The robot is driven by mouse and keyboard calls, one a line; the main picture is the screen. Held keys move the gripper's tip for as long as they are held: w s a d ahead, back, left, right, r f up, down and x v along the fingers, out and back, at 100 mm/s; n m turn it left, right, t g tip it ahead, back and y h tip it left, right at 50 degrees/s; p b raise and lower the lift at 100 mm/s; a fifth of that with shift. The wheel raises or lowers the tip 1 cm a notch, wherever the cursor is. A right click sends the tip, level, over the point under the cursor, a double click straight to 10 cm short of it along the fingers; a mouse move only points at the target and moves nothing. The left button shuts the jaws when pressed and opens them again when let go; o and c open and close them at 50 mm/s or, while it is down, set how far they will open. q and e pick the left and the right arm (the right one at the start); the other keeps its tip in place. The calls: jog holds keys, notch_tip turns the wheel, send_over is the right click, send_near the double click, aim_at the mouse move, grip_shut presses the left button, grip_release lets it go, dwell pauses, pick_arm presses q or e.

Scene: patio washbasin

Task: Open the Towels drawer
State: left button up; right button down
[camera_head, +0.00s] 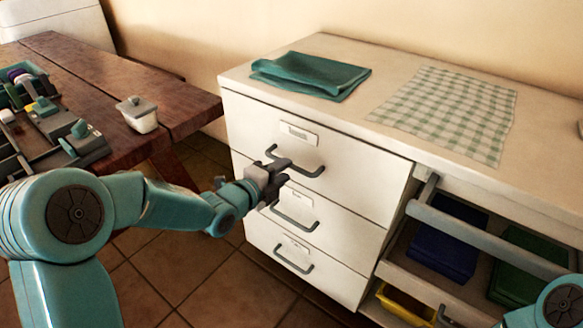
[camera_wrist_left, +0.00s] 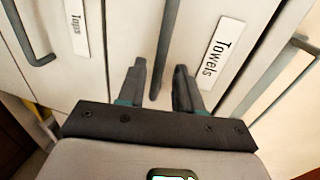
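The Towels drawer (camera_head: 335,225) is the middle of three white drawers, and it is shut. My left gripper (camera_head: 278,180) is at the drawer front. Its fingers (camera_wrist_left: 160,88) are apart, one on each side of the handle in the wrist view; I see no clear contact. My right gripper is out of view; only part of that arm shows at bottom right.
The top drawer's handle (camera_head: 295,165) is just above my gripper. The bottom drawer (camera_head: 280,262), labelled "Taps" (camera_wrist_left: 77,30), is shut. A teal towel (camera_head: 310,75) and checked cloth (camera_head: 450,112) lie on the counter. A wooden table (camera_head: 100,85) stands left.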

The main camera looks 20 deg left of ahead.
pick_arm(q)
jog(key=x, duration=0.4)
jog(key=shift+w, duration=0.15)
grip_shut()
jog(key=shift+f, duration=0.1)
